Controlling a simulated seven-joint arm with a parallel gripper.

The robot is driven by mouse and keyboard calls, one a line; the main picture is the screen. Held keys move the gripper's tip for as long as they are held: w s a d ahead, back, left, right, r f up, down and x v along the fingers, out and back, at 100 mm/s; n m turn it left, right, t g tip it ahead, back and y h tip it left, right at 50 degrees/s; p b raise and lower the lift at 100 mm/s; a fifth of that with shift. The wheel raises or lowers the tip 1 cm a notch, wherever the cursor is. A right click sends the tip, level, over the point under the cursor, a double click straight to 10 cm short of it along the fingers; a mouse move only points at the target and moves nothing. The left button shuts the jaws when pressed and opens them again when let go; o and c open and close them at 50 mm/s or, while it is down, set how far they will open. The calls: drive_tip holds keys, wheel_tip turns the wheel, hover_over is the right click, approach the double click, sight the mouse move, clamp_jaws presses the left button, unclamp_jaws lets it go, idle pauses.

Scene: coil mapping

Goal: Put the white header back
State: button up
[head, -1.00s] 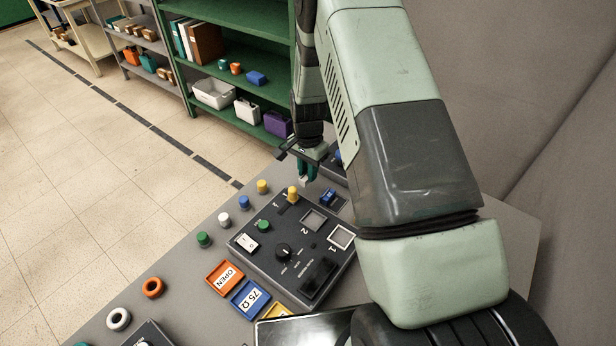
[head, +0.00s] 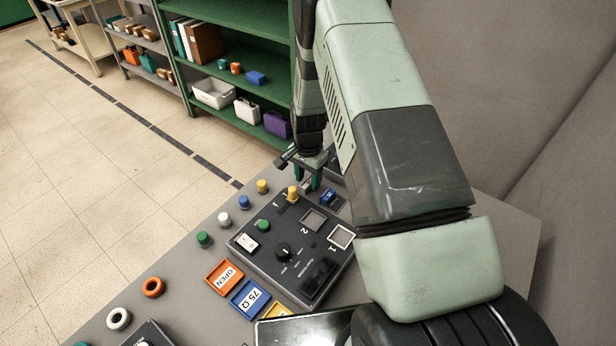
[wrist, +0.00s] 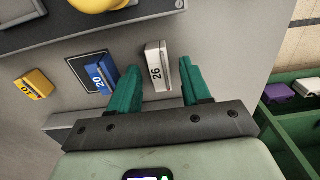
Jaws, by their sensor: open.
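The white header (wrist: 156,66), marked 26, stands on the grey bench top between my gripper's fingers in the wrist view. My gripper (wrist: 158,76) is open, with one green finger on each side of it and small gaps showing. In the head view my gripper (head: 307,179) is low over the bench behind the panel, largely covering the white header. A blue header (wrist: 99,77), marked 20, sits in a dark square outline left of the white one; it also shows in the head view (head: 328,197). A yellow header (wrist: 35,85), marked 10, lies further left.
The dark control panel (head: 262,263) has a knob, a switch and square windows. Yellow (head: 262,186), blue, white and green pegs stand along its left side. Labelled trays (head: 224,278) lie in front. Green shelves (head: 245,103) stand beyond the bench.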

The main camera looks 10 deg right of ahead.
wheel_tip(320, 180, up, 19)
drive_tip(key=s+n, duration=0.1)
wheel_tip(320, 180, up, 13)
drive_tip(key=n+t, duration=0.2)
hover_over(309, 185)
drive_tip(key=s, duration=0.6)
drive_tip(key=s+d+r+n+t, duration=0.1)
drive_tip(key=s+r+n, duration=0.2)
drive_tip(key=s, duration=0.8)
drive_tip(key=s+d+r+n+t, duration=0.1)
drive_tip(key=s+r+n+t, duration=0.1)
drive_tip(key=s+r, duration=0.6)
drive_tip(key=s+n, duration=0.1)
drive_tip(key=s, duration=0.3)
drive_tip(key=shift+s+d+n+t, duration=0.15)
drive_tip(key=shift+d+n+t, duration=0.1)
drive_tip(key=shift+n+t, duration=0.05)
